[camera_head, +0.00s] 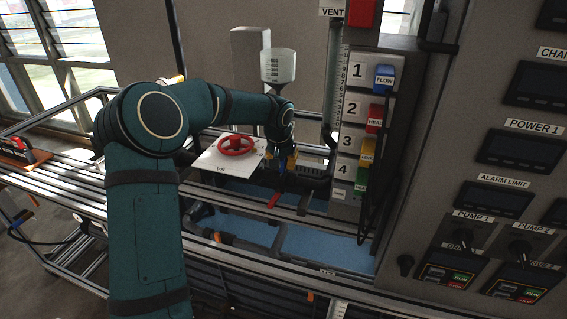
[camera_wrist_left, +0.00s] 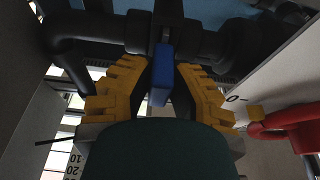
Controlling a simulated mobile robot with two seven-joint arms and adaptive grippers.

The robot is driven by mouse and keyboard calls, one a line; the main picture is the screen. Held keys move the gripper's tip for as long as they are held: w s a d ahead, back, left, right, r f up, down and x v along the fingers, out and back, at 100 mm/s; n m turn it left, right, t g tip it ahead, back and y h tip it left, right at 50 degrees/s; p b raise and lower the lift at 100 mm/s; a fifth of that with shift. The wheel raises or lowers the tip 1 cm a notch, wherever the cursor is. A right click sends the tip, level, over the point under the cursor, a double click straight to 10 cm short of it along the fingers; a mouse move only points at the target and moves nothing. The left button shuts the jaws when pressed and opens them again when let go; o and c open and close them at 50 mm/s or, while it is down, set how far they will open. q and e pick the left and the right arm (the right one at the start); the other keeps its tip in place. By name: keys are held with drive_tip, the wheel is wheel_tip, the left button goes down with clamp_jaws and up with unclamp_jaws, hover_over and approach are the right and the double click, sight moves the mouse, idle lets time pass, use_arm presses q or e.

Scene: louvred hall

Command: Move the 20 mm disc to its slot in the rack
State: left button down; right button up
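I see no 20 mm disc and no disc rack in either view. My left gripper (camera_head: 285,163) is low beside a white plate marked V5. In the left wrist view its yellow fingers (camera_wrist_left: 163,66) stand on either side of a blue handle (camera_wrist_left: 161,76) in front of dark piping. The fingertips are very near the handle; I cannot tell whether they touch it. My right gripper is not in view.
A red handwheel (camera_head: 236,145) sits on the white plate (camera_head: 215,160), left of the gripper. A red lever (camera_head: 273,201) is below. A numbered panel with coloured tags (camera_head: 384,78) and a pump control cabinet (camera_head: 420,225) stand to the right. Rails and pipes crowd the bench.

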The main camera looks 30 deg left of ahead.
use_arm(q)
drive_tip(key=shift+r, duration=0.1)
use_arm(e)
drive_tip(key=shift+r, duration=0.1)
use_arm(q)
drive_tip(key=shift+r+p, duration=0.45)
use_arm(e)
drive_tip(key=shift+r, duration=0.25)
use_arm(q)
drive_tip(key=shift+r, duration=0.1)
wheel_tip(320, 180, up, 10)
drive_tip(key=p, duration=0.7)
drive_tip(key=shift+f, duration=0.25)
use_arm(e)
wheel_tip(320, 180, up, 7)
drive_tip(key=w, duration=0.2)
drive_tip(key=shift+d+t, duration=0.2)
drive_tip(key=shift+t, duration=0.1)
use_arm(q)
drive_tip(key=shift+f, duration=0.15)
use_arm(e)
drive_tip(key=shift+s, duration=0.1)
